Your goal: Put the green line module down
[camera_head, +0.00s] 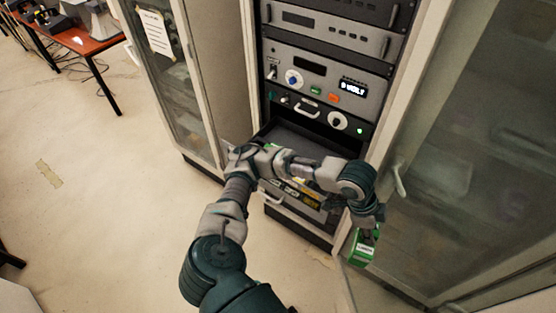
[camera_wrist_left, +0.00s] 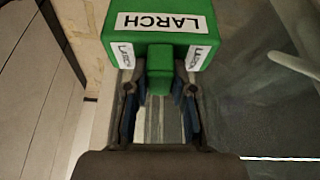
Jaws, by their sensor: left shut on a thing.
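The green line module (camera_head: 362,250) hangs in my left gripper (camera_head: 368,234), at the lower right of the head view, in front of the right-hand cabinet door. In the left wrist view the module (camera_wrist_left: 160,47) is a green block with a white label reading LARCH and smaller labels on its sides. The left gripper (camera_wrist_left: 160,90) is shut on the module's narrow green tab, with one finger on each side. Nothing shows under the module in contact with it. My right gripper is not in view.
An equipment rack (camera_head: 330,85) with knobs and a lit display stands in the open cabinet. A dark drawer (camera_head: 290,135) is pulled out below, partly hidden by my left arm. The glass door (camera_head: 480,140) is at right. Open floor (camera_head: 100,200) lies left, with an orange table (camera_head: 85,42) beyond.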

